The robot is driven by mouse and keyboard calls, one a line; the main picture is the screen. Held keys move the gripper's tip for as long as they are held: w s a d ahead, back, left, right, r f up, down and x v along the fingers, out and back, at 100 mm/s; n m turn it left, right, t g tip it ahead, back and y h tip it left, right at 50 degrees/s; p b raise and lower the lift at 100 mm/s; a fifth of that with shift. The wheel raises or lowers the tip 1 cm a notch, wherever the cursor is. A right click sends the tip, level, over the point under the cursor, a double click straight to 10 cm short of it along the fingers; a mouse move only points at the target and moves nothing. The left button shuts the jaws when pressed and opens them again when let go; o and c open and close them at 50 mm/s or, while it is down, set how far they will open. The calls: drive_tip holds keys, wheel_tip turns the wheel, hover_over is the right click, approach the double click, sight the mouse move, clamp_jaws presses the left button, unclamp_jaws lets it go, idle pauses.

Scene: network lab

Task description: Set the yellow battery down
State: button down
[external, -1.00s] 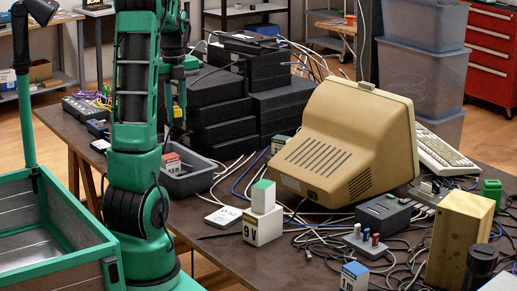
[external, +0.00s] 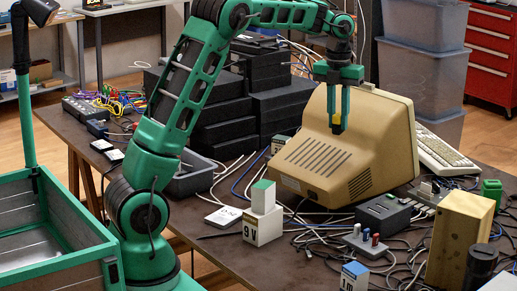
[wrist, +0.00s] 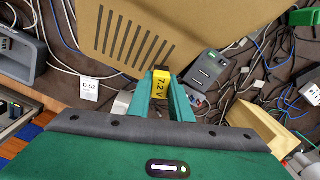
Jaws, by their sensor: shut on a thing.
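My gripper (external: 337,129) hangs pointing down in front of the beige monitor in the external view, well above the tabletop. It is shut on the yellow battery (wrist: 157,82), whose "7.2 V" label and black end show between the fingers in the wrist view. In the external view only a small yellow patch of the battery (external: 336,118) shows; the fingers hide the rest.
The beige monitor (external: 345,135) stands close behind my gripper. A dark charger box (external: 384,212), a small grey dock (external: 367,244), a wooden block (external: 459,240) and loose cables crowd the right side.

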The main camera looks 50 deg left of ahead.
drive_tip(key=w+d+f+m, duration=0.15)
drive_tip(key=d+m, duration=0.35)
drive_tip(key=d, duration=1.6)
wheel_tip(320, 180, down, 11)
drive_tip(key=d+f, duration=0.2)
drive_tip(key=d, duration=0.2)
drive_tip(key=w+d+f, duration=0.1)
drive_tip(key=d+f, duration=0.1)
drive_tip(key=d, duration=0.1)
drive_tip(key=w+d+f, duration=0.1)
drive_tip(key=d+f, duration=0.2)
drive_tip(key=d, duration=0.1)
drive_tip(key=shift+w+d, duration=0.25)
drive_tip(key=shift+d, duration=0.05)
drive_tip(key=shift+f, duration=2.05)
drive_tip(key=shift+f, duration=0.1)
drive_tip(key=c, duration=1.7)
unclamp_jaws()
drive_tip(key=shift+o, duration=0.4)
